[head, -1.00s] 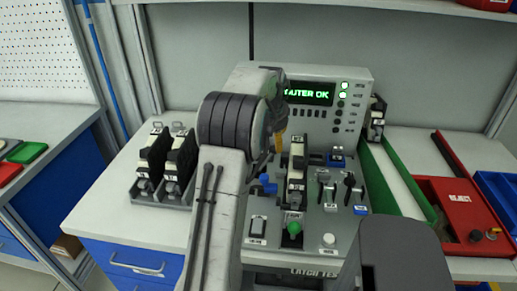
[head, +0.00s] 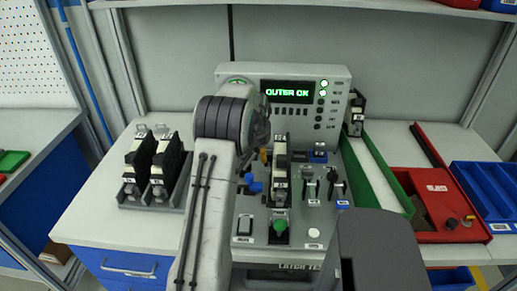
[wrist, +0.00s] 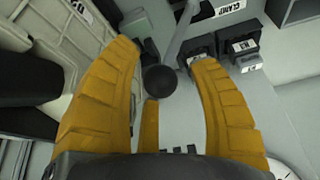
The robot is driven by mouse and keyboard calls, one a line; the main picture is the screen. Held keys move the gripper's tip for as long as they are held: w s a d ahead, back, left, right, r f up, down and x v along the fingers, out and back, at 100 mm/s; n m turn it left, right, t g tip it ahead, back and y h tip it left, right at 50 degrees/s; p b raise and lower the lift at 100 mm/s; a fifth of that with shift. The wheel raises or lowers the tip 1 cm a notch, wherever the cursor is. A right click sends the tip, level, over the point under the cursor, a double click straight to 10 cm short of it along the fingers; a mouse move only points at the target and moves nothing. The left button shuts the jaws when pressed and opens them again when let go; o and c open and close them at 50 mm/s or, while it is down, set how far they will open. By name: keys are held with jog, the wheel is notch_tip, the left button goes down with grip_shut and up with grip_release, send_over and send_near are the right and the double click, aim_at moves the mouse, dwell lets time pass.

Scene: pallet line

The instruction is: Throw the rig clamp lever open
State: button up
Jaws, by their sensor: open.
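In the wrist view a lever with a grey shaft and black ball knob (wrist: 160,79) stands between the yellow fingers of my gripper (wrist: 164,55). The fingers are open, one on each side of the knob, with visible gaps. In the head view only a yellow finger part of my gripper (head: 263,155) shows beside my arm, above the test rig (head: 322,222). My arm hides part of the rig's left side. A blue handle (head: 252,184) sits just right of my arm. I cannot tell which head-view control is the knobbed lever.
A dark latch unit (head: 281,160) stands mid-rig, with a green knob (head: 280,226) in front. Two toggle levers (head: 308,176) stand to its right. The display panel (head: 289,92) rises behind.

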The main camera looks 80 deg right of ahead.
jog(key=shift+c, duration=0.3)
grip_shut()
